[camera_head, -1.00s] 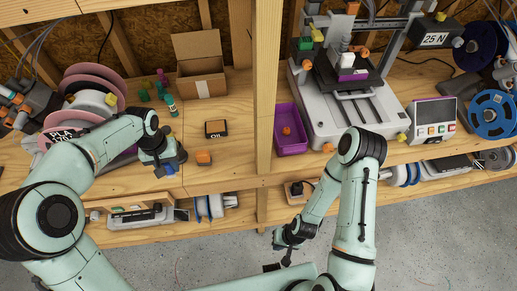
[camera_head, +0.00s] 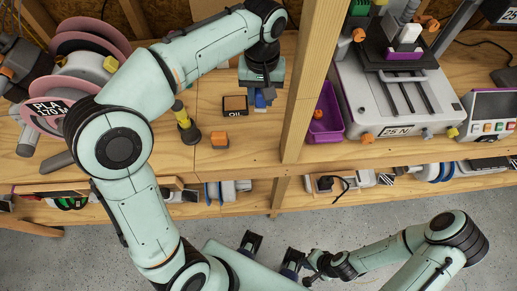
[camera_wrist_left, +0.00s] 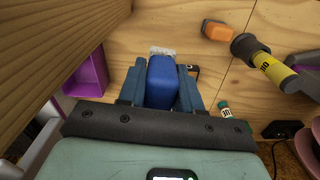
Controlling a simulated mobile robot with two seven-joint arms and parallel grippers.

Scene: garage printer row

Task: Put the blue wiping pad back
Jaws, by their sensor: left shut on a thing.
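The blue wiping pad (camera_wrist_left: 162,82) is between the two fingers of my left gripper (camera_wrist_left: 160,76) in the left wrist view, with a pale piece at its far end. In the head view my left gripper (camera_head: 262,92) points down over the bench, just right of the box labelled OIL (camera_head: 235,102). A little of the blue pad (camera_head: 260,99) shows below the fingers. I cannot tell whether the pad touches the bench. My right gripper (camera_head: 302,268) is low in front of the bench, over the floor; its jaw opening is too small to make out.
A wooden post (camera_head: 309,85) and a purple tray (camera_head: 327,118) stand right of my left gripper. An orange block (camera_head: 219,140) and a yellow-black cylinder (camera_head: 186,124) are on the bench to the left. Filament spools (camera_head: 82,65) fill the left; a printer (camera_head: 395,95) is at right.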

